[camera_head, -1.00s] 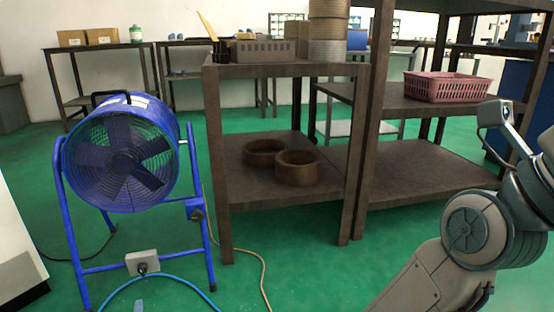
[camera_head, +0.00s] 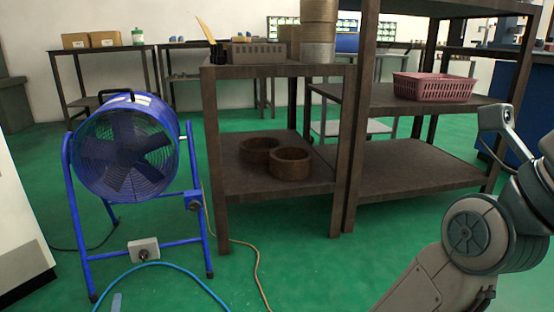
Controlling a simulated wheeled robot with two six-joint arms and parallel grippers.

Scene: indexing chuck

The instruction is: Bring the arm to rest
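My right arm (camera_head: 480,235) is at the lower right of the head view, bent, with its grey links in front of the green floor. A slim grey part of it (camera_head: 497,118) points up near the right edge. I cannot make out any gripper fingers. No part of my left arm or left gripper shows. No chuck is in view.
A blue drum fan (camera_head: 125,150) stands on the green floor at left, with a cable (camera_head: 250,245) beside it. A brown metal shelf (camera_head: 270,185) with two rings (camera_head: 290,162) stands in the middle. A pink basket (camera_head: 433,87) sits on the right shelf.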

